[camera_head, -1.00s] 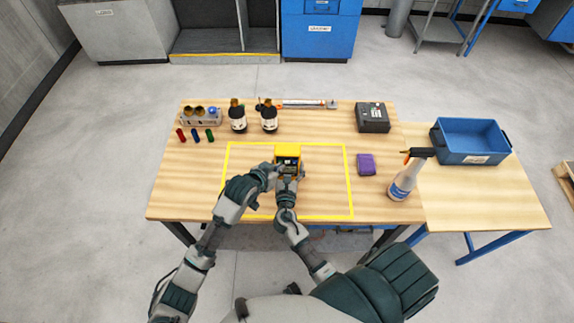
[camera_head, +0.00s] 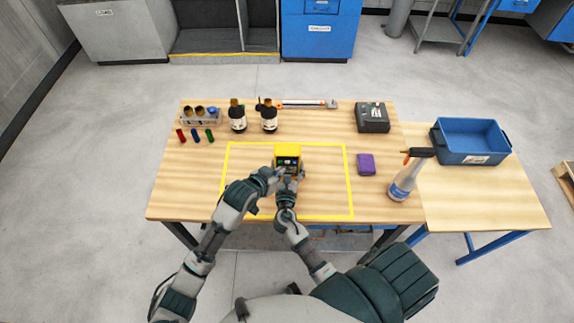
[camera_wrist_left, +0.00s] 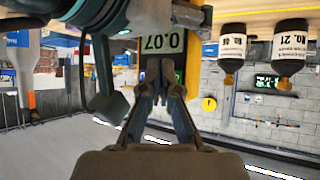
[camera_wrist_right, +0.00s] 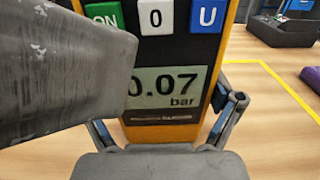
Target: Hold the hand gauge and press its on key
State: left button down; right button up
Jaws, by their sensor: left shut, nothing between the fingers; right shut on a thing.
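The hand gauge (camera_head: 287,150) is a yellow box with a dark face, upright above the taped area. My right gripper (camera_head: 289,178) is shut around its lower part. The right wrist view shows its lit display (camera_wrist_right: 172,90) reading 0.07 bar, below a green ON key (camera_wrist_right: 105,14), a white 0 key (camera_wrist_right: 156,16) and a blue U key (camera_wrist_right: 208,14). My left gripper (camera_head: 276,172) is shut and empty at the gauge's face. In the left wrist view its fingertips (camera_wrist_left: 161,70) appear just below the display. In the right wrist view it hides the display's left edge; contact with the ON key cannot be told.
The table (camera_head: 190,190) has free room around the yellow tape. Two dark bottles (camera_head: 238,118), a rack (camera_head: 200,117) and small coloured pieces stand at back left.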

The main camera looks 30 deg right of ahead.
pick_arm(q)
jog(key=shift+s+a, duration=0.5)
jog(key=shift+s, duration=0.3)
jog(key=shift+s+a, duration=0.45)
jog(key=shift+s, duration=0.3)
jog(key=shift+s+a, duration=0.5)
jog(key=shift+s, duration=0.3)
pick_arm(e)
jog(key=shift+f, duration=0.15)
jog(key=o, duration=1.2)
jog(key=shift+c, duration=0.2)
pick_arm(q)
jog(key=shift+d, duration=0.1)
pick_arm(e)
jog(key=shift+o, duration=0.4)
jog(key=shift+d, duration=0.1)
pick_arm(q)
jog(key=shift+w, duration=0.1)
